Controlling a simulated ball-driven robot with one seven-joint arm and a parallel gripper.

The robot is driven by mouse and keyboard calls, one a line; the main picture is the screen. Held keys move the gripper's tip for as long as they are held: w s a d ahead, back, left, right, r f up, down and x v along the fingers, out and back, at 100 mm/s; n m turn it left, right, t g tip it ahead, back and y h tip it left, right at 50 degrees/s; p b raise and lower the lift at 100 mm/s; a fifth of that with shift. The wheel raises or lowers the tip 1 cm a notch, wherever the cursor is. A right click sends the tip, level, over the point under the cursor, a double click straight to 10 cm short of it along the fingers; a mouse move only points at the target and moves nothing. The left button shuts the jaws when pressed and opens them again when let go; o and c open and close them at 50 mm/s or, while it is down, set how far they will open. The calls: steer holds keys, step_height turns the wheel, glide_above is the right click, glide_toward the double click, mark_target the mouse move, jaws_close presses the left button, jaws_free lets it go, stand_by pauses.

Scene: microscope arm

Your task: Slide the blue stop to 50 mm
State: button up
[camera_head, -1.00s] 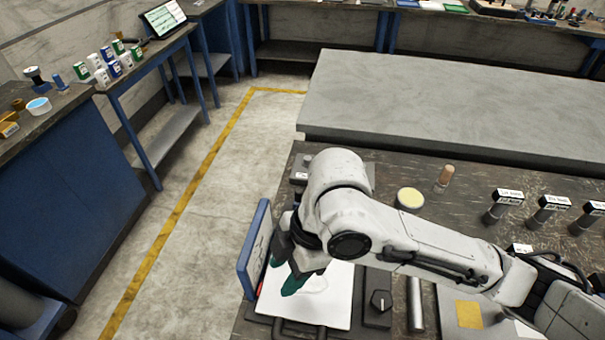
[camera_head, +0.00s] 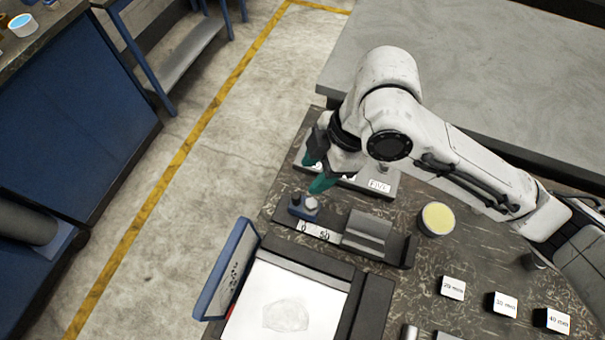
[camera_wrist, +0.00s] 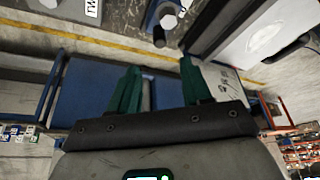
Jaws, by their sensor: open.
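The blue stop (camera_head: 303,209), with a pale round knob on top, sits at the left end of a dark rail (camera_head: 398,252). A white scale strip (camera_head: 316,232) with small black marks lies along the rail's front; I cannot read the stop's exact setting. My gripper (camera_head: 315,174) is open and empty, its green fingers just behind and above the stop, apart from it as far as I can tell. In the wrist view the open fingers (camera_wrist: 160,68) have only background between them, and the blue stop (camera_wrist: 154,18) shows at the top edge, beyond the tips.
A grey block (camera_head: 368,235) stands on the rail right of the stop. A labelled plate (camera_head: 380,186) lies behind, under my arm. A blue-framed panel (camera_head: 226,270) stands upright beside a white sheet (camera_head: 280,302). A yellow-topped round tub (camera_head: 437,219) stands to the right.

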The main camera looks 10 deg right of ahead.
mark_target(296, 195)
steer(key=x, duration=1)
steer(key=shift+a+f+p, duration=0.1)
steer(key=shift+f+p, duration=0.2)
steer(key=shift+p, duration=0.1)
jaws_close()
